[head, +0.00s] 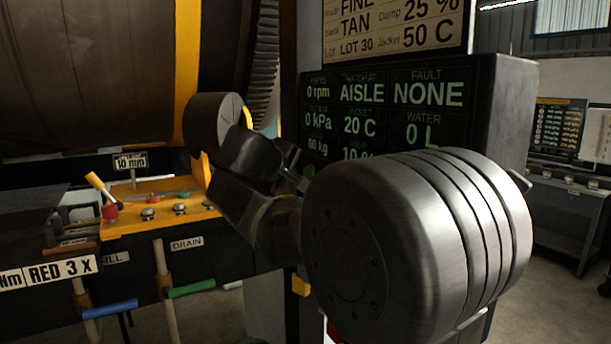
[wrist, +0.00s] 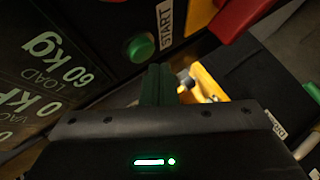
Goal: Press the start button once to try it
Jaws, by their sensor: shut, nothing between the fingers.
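The start button (wrist: 139,48) is a round green button on a dark panel in the wrist view, beside a white START label (wrist: 165,22). My gripper (wrist: 155,72) shows there with its dark green fingers shut together and empty. The fingertips appear just below and slightly right of the button in the picture. A strip of dark panel shows between them, and I see no clear contact. Depth between tips and button is hard to judge.
The display panel (head: 385,95) reads fault NONE and 0 rpm. A yellow control shelf (head: 130,240) with small knobs and a lever stands at left in the head view.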

